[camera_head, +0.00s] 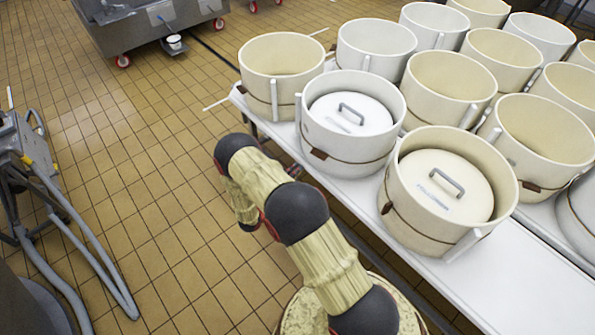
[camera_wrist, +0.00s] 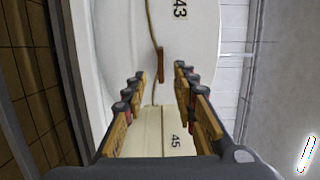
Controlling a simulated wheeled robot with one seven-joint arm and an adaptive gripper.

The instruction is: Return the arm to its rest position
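My gripper (camera_wrist: 158,75) is open in the wrist view, its two jointed fingers apart with nothing gripped between them. Beyond the fingertips is the curved white side of a tub (camera_wrist: 190,40) marked 43, with a thin brown band and a brown tag (camera_wrist: 160,65). A paler surface marked 45 (camera_wrist: 175,142) shows lower, between the fingers. In the head view my arm (camera_head: 300,215) is bent, left of the white table (camera_head: 480,290). The gripper itself cannot be made out clearly there.
Several round cream and white tubs crowd the table; a white one (camera_head: 340,150) and a cream one (camera_head: 410,230) at the front hold lids with handles. Tiled floor between is clear.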

